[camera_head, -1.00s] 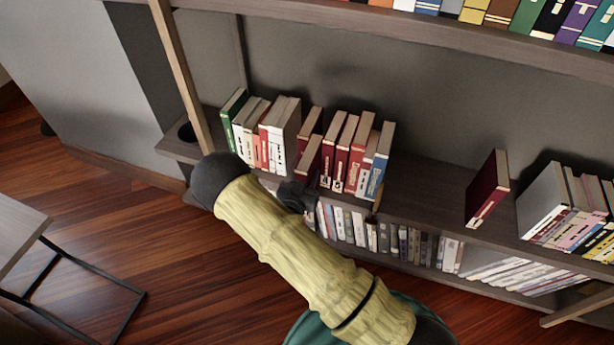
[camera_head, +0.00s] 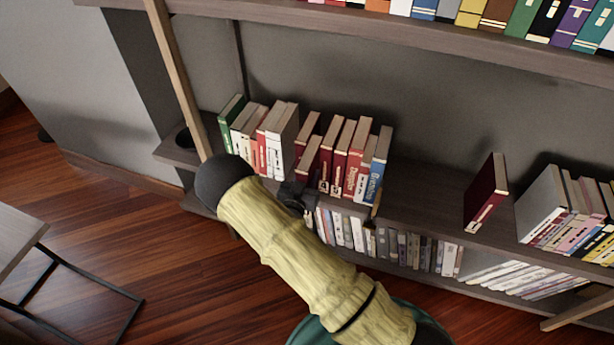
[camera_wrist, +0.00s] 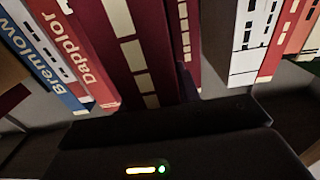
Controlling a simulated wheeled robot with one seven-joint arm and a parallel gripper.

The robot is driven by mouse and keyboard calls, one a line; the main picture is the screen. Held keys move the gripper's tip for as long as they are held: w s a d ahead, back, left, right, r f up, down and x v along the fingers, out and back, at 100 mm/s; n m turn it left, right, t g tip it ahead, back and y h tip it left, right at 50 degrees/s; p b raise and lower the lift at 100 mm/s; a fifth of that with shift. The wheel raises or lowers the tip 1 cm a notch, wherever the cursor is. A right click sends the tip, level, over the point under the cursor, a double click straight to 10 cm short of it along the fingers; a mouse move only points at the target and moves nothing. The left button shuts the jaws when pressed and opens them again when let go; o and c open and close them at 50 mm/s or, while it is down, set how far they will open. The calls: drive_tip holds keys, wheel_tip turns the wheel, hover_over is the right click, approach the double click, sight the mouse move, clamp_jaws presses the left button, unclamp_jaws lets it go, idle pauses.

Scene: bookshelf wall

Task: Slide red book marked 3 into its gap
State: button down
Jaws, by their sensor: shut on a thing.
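A red book (camera_head: 306,158) juts out in front of the row on the middle shelf, lower than its neighbours; its number cannot be read. My gripper (camera_head: 293,195) is shut on its lower front end, partly hidden behind my arm. In the wrist view the red book (camera_wrist: 155,45) rises from the dark gripper body (camera_wrist: 165,130), among dark red spines with cream blocks; the fingertips are mostly hidden. A red book (camera_head: 308,130) stands behind on its left, and red books (camera_head: 340,155) stand on its right. How deep it sits between them cannot be told.
A blue book (camera_head: 381,165) ends the row at right. White and green books (camera_head: 240,120) stand at left. A lone dark red book (camera_head: 487,192) stands farther right, with bare shelf (camera_head: 425,190) before it. A slanted wooden post (camera_head: 178,75) rises near my elbow.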

drive_tip(key=shift+w, duration=0.15)
drive_tip(key=shift+b+x, duration=0.4)
drive_tip(key=shift+x, duration=1.1)
drive_tip(key=shift+r, duration=0.1)
drive_tip(key=shift+d, duration=0.1)
drive_tip(key=shift+f, duration=0.25)
drive_tip(key=c, duration=0.9)
unclamp_jaws()
drive_tip(key=p+v, duration=0.1)
drive_tip(key=v, duration=1.6)
drive_tip(key=shift+s+p, duration=0.25)
drive_tip(key=shift+p, duration=0.05)
